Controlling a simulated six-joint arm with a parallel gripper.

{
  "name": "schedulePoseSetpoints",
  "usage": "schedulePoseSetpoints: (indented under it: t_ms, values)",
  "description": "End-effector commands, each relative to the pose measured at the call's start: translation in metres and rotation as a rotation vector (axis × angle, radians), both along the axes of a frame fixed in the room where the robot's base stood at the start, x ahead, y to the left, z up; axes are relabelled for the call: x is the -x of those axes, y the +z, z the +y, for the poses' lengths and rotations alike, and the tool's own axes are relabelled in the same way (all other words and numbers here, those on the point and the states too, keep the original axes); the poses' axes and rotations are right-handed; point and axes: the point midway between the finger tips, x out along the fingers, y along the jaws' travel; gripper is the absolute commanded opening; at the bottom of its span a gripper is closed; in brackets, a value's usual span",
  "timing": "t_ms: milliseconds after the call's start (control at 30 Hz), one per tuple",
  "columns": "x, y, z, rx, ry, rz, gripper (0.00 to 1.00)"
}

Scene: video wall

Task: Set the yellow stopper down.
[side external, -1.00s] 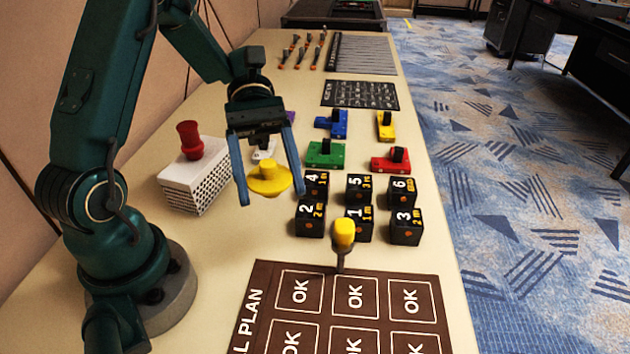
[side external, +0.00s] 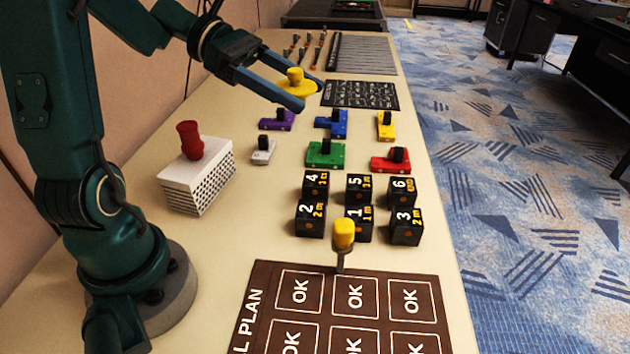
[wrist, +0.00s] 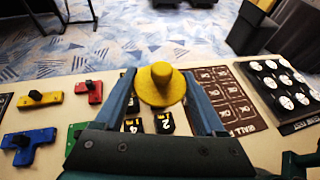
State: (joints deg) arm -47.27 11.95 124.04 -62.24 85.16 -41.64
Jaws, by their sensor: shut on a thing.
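The yellow stopper (side external: 297,84) is a round, brimmed disc with a knob on top. My gripper (side external: 309,95) is shut on it and holds it up in the air, with one blue finger on each side. In the side view it appears over the upper part of the table, left of the dark printed card. In the wrist view the stopper (wrist: 160,88) sits between the two fingers with its knob showing. Nothing visible touches its underside; its exact height above the table cannot be told.
A white perforated box (side external: 197,183) bears a red stopper (side external: 190,141). Coloured knobbed blocks, such as the green one (side external: 325,158), and black numbered cubes (side external: 361,222) stand mid-table. A yellow-handled tool (side external: 344,235) is by the brown OK mat (side external: 265,285). Bare tabletop (side external: 258,245) lies left of the cubes.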

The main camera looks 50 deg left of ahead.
Motion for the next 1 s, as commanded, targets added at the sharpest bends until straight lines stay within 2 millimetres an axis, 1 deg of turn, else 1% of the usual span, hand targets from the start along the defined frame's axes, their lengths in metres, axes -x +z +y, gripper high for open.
schedulePoseSetpoints:
  t_ms: [100, 267, 367, 467, 600, 800, 1000]
  values:
    - [-0.007, 0.002, -0.009, 0.001, -0.154, 0.001, 0.21]
    - [-0.014, -0.005, -0.028, 0.003, -0.376, 0.004, 0.21]
    - [-0.017, -0.013, -0.043, 0.003, -0.522, 0.005, 0.21]
    - [-0.019, -0.026, -0.061, 0.004, -0.673, 0.007, 0.21]
    - [-0.017, -0.048, -0.088, 0.004, -0.869, 0.005, 0.21]
    - [-0.010, -0.079, -0.124, 0.004, -1.055, 0.004, 0.21]
    - [0.000, -0.093, -0.146, 0.002, -1.115, 0.002, 0.21]
